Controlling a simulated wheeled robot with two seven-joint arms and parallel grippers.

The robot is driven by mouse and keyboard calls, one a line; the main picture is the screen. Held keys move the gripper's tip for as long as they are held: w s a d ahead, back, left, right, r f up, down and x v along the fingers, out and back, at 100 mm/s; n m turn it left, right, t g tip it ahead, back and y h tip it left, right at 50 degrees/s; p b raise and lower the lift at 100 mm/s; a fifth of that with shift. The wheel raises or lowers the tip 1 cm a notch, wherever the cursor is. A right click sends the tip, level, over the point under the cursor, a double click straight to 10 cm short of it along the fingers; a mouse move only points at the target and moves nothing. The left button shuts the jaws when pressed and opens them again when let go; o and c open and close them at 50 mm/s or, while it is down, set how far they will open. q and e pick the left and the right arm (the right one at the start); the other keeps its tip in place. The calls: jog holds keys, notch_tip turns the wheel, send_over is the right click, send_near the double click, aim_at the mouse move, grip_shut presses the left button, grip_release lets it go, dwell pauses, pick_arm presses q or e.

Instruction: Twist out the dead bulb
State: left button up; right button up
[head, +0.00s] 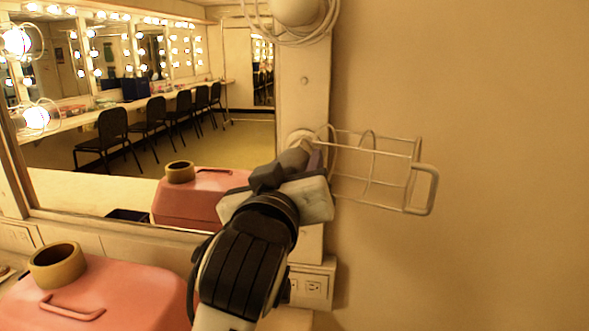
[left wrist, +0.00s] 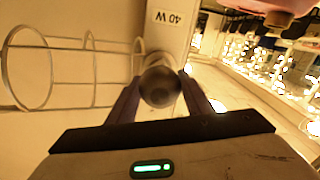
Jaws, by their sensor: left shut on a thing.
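The dead bulb (left wrist: 160,87) is dark grey and unlit, at the end of the socket on the mirror's frame post. In the head view the bulb (head: 292,160) is mostly hidden behind my gripper. My left gripper (left wrist: 158,92) is shut on it, with one finger on each side; it also shows in the head view (head: 298,165). The wire cage (head: 385,172) is swung open to the right, clear of the bulb, and stands at the left of the left wrist view (left wrist: 75,68). The socket (head: 302,138) shows just above my gripper. My right gripper is not in view.
A caged unlit bulb (head: 295,10) sits higher on the post. A pink case (head: 105,290) with a roll of tape (head: 57,266) stands on the counter at lower left. The mirror (head: 140,120) fills the left. A "40 W" label (left wrist: 168,18) is beside the socket.

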pick_arm(q)
jog(key=shift+n, duration=0.5)
